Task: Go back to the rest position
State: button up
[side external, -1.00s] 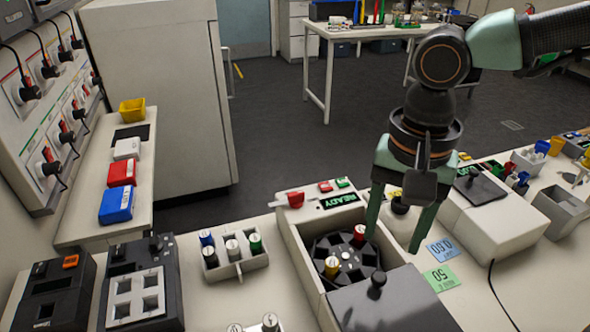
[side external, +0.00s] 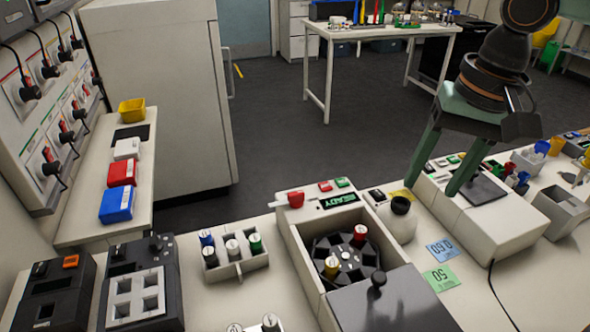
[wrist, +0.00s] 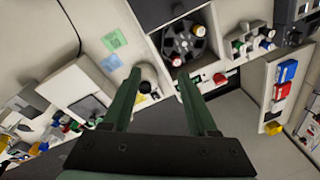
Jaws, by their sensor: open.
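My gripper (side external: 435,170) has long green fingers spread apart with nothing between them. In the side external view it hangs over the white device at the right (side external: 490,220), fingers pointing down and left. In the wrist view the open fingers (wrist: 157,85) point toward the bench. A white centrifuge-like box (side external: 290,245) has its dark rotor (side external: 345,262) exposed. A red-capped vial (side external: 360,233) and a yellow-capped vial (side external: 331,267) sit in the rotor. Whether the fingertips touch the device at the right cannot be told.
A rack of capped vials (side external: 235,262) and a black heater block (side external: 140,290) stand to the left. Blue (side external: 441,251) and green (side external: 441,277) cards lie on the bench. The aisle floor behind is clear.

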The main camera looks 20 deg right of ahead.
jog(key=d+n+t, duration=0.4)
jog(key=d+n, duration=0.2)
jog(key=d, duration=0.9)
jog(key=shift+d+r+h, duration=0.15)
jog(key=shift+d+h, duration=0.1)
jog(key=shift+h, duration=0.15)
dwell(0.4)
